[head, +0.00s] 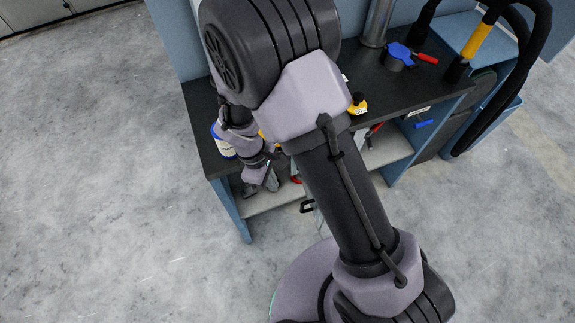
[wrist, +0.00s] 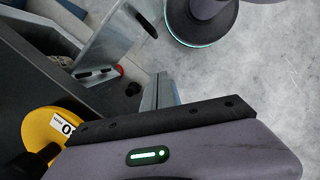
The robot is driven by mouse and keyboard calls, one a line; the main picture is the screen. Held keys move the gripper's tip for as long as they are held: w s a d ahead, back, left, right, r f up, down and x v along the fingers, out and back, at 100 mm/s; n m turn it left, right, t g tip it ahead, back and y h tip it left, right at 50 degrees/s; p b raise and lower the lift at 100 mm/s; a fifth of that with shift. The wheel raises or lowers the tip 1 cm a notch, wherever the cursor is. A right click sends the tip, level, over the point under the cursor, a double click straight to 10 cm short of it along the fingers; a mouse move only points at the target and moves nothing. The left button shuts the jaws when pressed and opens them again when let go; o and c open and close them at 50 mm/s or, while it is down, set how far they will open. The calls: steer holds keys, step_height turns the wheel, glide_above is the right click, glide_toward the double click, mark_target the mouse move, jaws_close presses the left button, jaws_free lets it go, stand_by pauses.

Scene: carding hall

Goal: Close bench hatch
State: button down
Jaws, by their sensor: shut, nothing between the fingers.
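The bench hatch looks like a grey metal panel (wrist: 112,40) in the wrist view, standing open out from the bench front. Its black handle (wrist: 147,25) is at the outer edge. In the head view the handle (head: 307,207) shows beside my arm, and most of the hatch is hidden behind the arm. My gripper (head: 264,182) is at the bench's front edge, left of the handle and apart from it. It is shut and empty. In the wrist view the gripper's fingers (wrist: 160,93) show above its housing, with the hatch beyond them.
A thick black hose (head: 533,60) hangs at right. The floor left of the bench is clear.

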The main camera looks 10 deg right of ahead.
steer(key=s+d+f+b, duration=0.2)
steer(key=d+f+b, duration=0.4)
steer(key=f, duration=0.3)
steer(key=shift+s+f, duration=0.3)
